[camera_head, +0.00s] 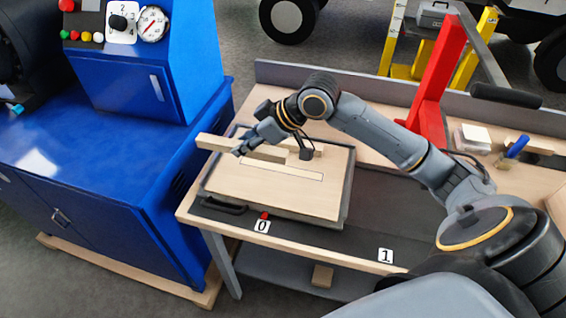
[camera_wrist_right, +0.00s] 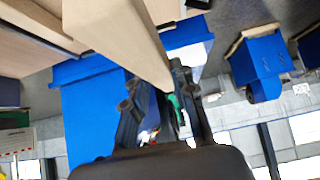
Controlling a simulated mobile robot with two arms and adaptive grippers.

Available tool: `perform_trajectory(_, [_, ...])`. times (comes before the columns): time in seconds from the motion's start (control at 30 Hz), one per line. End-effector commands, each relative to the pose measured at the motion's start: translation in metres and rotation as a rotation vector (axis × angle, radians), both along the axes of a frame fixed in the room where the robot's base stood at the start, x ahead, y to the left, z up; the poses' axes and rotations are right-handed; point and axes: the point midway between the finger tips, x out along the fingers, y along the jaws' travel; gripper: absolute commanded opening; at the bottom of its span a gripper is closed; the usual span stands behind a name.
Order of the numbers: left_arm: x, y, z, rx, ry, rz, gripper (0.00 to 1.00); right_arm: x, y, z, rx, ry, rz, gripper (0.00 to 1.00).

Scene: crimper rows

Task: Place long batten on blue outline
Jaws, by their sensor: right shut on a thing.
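The long batten (camera_head: 217,144) is a pale wooden bar held above the left back part of a wooden board (camera_head: 230,190). My right gripper (camera_head: 243,148) is shut on it, with the fingers near its middle. In the right wrist view the batten (camera_wrist_right: 115,30) runs up and left from between the fingers of the gripper (camera_wrist_right: 157,88). A thin rectangular outline (camera_head: 285,171) shows on the board, in front of and below the batten; its colour is hard to tell. My left gripper is not in view.
Another pale wooden piece (camera_head: 305,146) shows behind the gripper, partly hidden. The board lies in a dark tray (camera_head: 347,190) on the workbench (camera_head: 330,254), near tags 0 (camera_head: 262,226) and 1 (camera_head: 385,256). A blue machine cabinet (camera_head: 110,165) stands close on the left; a red post (camera_head: 437,80) stands behind.

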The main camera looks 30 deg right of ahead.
Motion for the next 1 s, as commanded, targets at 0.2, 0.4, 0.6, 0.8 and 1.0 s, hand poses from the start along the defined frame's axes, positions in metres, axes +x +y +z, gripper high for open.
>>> perform_trajectory(0.2, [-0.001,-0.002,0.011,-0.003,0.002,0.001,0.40,-0.007,-0.057,-0.025,-0.002,0.006,-0.007,0.00])
perform_trajectory(0.4, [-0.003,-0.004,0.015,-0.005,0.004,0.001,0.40,-0.009,-0.082,-0.060,0.001,0.002,-0.004,0.00])
perform_trajectory(0.6, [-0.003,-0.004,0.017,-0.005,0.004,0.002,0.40,-0.009,-0.093,-0.073,0.000,-0.001,-0.001,0.00])
perform_trajectory(0.8, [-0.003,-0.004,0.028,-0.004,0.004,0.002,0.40,-0.011,-0.100,-0.098,0.004,0.002,-0.003,0.00])
perform_trajectory(1.0, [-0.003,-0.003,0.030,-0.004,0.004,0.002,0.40,-0.010,-0.100,-0.112,-0.001,-0.002,-0.001,0.00])
